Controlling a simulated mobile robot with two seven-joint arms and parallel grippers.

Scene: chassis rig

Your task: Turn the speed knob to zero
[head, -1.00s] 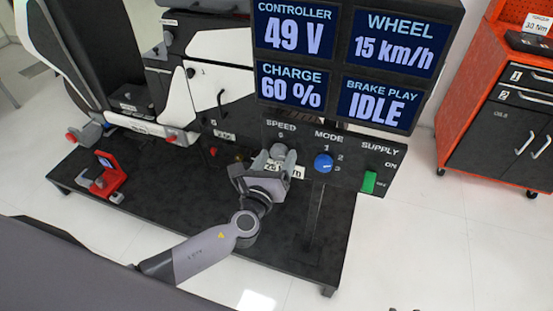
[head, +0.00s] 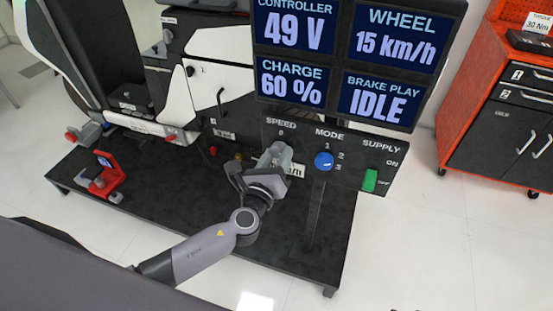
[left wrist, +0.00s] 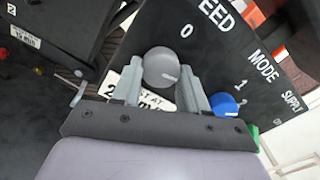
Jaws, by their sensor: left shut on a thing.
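The speed knob is a round grey knob, clearest in the left wrist view (left wrist: 161,67), below the "0" of the SPEED label. A short pale mark shows on its lower right face, not lined up with the "0". My left gripper (head: 277,153) is shut on the knob; in the left wrist view its two grey fingers (left wrist: 161,85) stand on either side of it. In the head view the fingers mostly hide the knob. The display (head: 355,65) reads wheel 15 km/h, controller 49 V, charge 60 %, brake play IDLE. My right gripper is not in view.
The blue mode knob (head: 324,161) and green supply switch (head: 370,180) sit right of the speed knob on the black panel (head: 345,180). A white km/h label is partly hidden behind my fingers. A red device (head: 104,178) stands on the platform's left. The platform's front is mostly clear.

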